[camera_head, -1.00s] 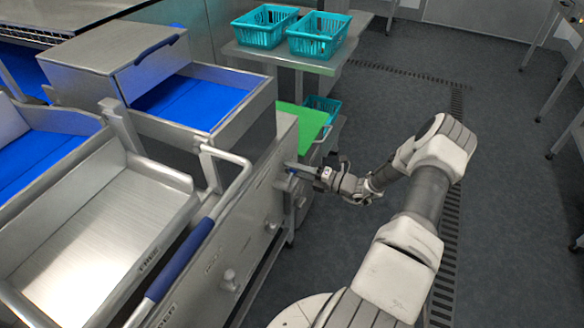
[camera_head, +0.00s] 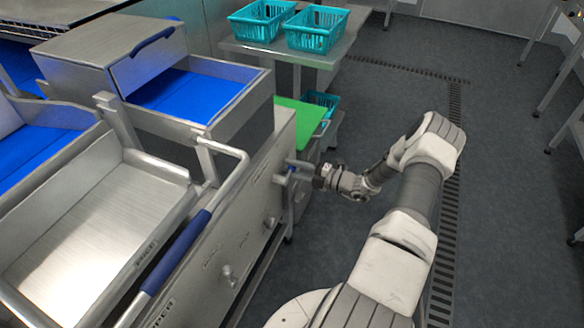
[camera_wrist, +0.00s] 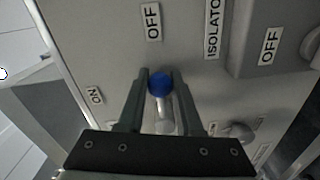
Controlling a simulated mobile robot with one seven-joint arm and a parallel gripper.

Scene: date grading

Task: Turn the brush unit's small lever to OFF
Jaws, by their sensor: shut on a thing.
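The small lever has a blue knob (camera_wrist: 160,84) on a pale metal stem and stands out from the grey side panel in the wrist view. Its knob points up the picture toward an OFF label (camera_wrist: 153,22); an ON label (camera_wrist: 95,96) is to the left. My gripper (camera_wrist: 161,74) is shut on the lever, one dark finger on each side of the knob. In the head view, my gripper (camera_head: 298,168) is at the far end of the machine's side panel, and the lever is mostly hidden by it there.
An ISOLATOR label (camera_wrist: 213,30), a second OFF label (camera_wrist: 270,45) and a round knob (camera_wrist: 240,131) are right of the lever. In the head view, a blue-gripped rail (camera_head: 178,252) runs along the machine. Teal baskets (camera_head: 316,30) stand behind.

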